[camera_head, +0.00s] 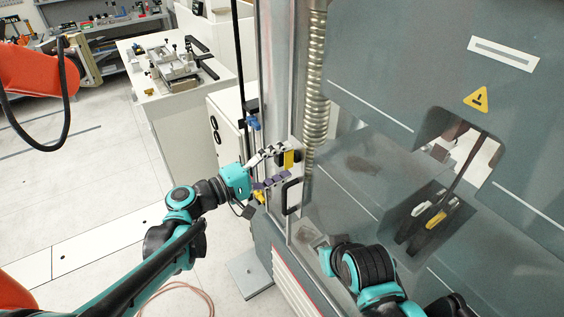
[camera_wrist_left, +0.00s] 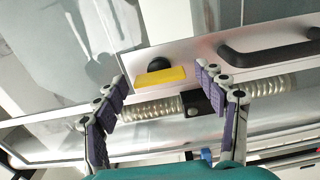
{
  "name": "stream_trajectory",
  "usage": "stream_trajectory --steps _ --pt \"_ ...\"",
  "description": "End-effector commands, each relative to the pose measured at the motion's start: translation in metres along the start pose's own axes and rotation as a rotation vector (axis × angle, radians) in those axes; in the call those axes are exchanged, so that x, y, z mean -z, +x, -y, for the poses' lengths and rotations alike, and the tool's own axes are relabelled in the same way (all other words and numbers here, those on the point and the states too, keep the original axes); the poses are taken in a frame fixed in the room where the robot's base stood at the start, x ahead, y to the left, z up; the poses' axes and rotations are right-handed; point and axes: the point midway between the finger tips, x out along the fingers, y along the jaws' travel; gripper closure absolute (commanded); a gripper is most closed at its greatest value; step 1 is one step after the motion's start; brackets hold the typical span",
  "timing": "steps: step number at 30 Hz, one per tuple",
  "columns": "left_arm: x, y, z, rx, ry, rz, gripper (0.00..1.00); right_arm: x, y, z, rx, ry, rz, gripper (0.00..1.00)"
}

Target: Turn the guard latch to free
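The guard latch is a yellow bar on a black round knob, on a pale metal plate; its yellow bar (camera_head: 288,158) shows at the edge of the machine's guard door. In the left wrist view the yellow bar (camera_wrist_left: 161,76) lies nearly level, tilted slightly. My left gripper (camera_head: 284,164) is open in front of the latch. In the left wrist view its purple-padded fingers (camera_wrist_left: 162,85) stand to the left and right of the bar, with gaps on both sides. My right arm (camera_head: 365,275) shows low in the head view; its fingers cannot be made out.
A black door handle (camera_head: 290,196) sits just below the latch, and in the left wrist view it is at the upper right (camera_wrist_left: 268,45). A ribbed column (camera_head: 316,80) rises behind the latch. A white cabinet (camera_head: 180,120) stands to the left. The floor at left is largely open.

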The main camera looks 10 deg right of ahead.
Motion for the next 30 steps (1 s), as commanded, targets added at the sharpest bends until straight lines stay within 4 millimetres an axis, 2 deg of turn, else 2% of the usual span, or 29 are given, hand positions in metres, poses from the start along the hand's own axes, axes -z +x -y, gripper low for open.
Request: stream_trajectory --steps 8,11,14,24,30 --pt "0.000 -0.001 0.000 -0.001 -0.001 -0.001 0.28 0.000 0.000 0.000 0.000 0.000 0.000 1.00" --pt "0.001 -0.009 -0.001 -0.001 -0.002 -0.004 0.28 0.000 0.000 0.000 0.000 0.000 0.000 1.00" --pt "0.002 -0.025 0.000 -0.001 -0.002 -0.006 0.28 0.000 0.000 0.000 0.000 0.000 0.000 1.00" --pt "0.001 -0.097 0.000 -0.001 -0.001 -0.005 0.28 0.000 0.000 0.000 0.000 0.000 0.000 1.00" --pt "0.000 -0.117 0.000 0.000 -0.001 -0.001 0.28 0.000 0.000 0.000 0.000 0.000 0.000 1.00"
